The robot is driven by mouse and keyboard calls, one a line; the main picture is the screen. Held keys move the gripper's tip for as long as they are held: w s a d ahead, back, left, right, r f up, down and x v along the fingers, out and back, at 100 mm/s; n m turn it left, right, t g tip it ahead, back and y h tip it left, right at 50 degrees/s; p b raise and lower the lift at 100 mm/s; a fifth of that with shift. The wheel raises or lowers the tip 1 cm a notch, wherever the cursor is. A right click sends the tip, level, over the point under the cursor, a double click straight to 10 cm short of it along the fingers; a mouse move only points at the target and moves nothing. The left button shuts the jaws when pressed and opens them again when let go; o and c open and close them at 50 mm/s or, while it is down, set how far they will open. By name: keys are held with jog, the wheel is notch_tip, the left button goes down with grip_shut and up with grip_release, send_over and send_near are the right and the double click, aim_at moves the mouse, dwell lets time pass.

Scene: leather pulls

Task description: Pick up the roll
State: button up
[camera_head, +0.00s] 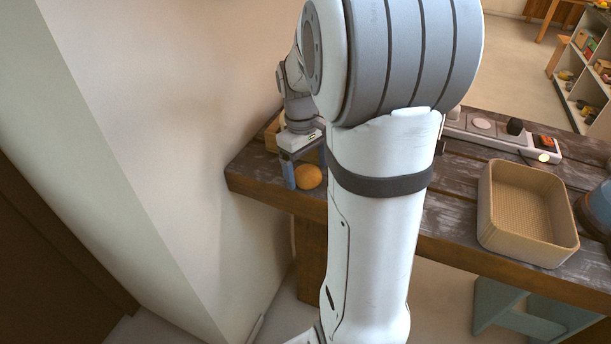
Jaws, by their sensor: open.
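A round orange-brown thing (309,177), which looks like the roll, sits on the dark wooden table near its left end, by the front edge. My gripper (305,163) points down over this spot and is open. One finger is just left of the roll in the picture; the other is behind and to the right, partly hidden by my arm. I cannot tell whether either finger touches the roll. My white and grey arm covers the middle of the view.
A tan rectangular basket (492,225), empty, stands on the table (455,240) at the right. A blue object (597,207) is at the right edge. A wall (190,100) closes off the left.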

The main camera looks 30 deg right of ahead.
jog(key=shift+c, duration=0.3)
jog(key=c, duration=0.8)
jog(key=shift+o, duration=0.2)
jog(key=shift+r, duration=0.1)
